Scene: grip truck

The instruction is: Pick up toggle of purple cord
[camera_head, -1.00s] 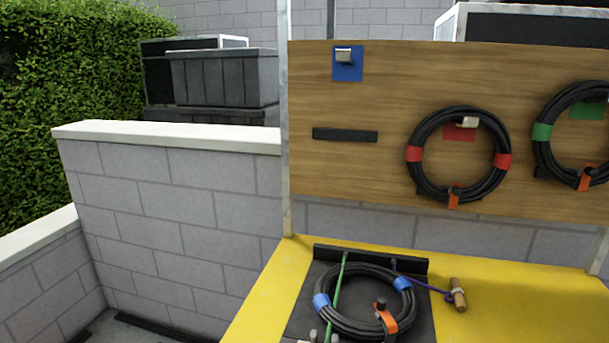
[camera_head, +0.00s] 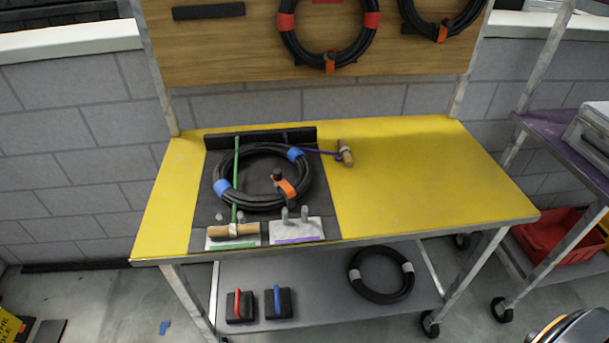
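The wooden toggle (camera_head: 345,153) of the purple cord lies on the yellow table top, right of the black mat. The purple cord (camera_head: 312,150) runs left from it to the black bar (camera_head: 262,138) at the back of the mat. A coiled black cable (camera_head: 222,170) with blue bands and an orange strap lies on the mat. A green cord (camera_head: 236,180) crosses the coil to a second wooden toggle (camera_head: 232,231) at the front, on a green-marked plate. A purple-marked plate (camera_head: 297,231) with two pegs is beside it. Neither gripper is in view.
The yellow table (camera_head: 430,180) is clear right of the toggle. A wooden board (camera_head: 220,55) with hung coils stands behind. The lower shelf (camera_head: 325,290) holds another coil (camera_head: 381,276) and two black blocks with handles. A purple-topped cart (camera_head: 565,140) stands right.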

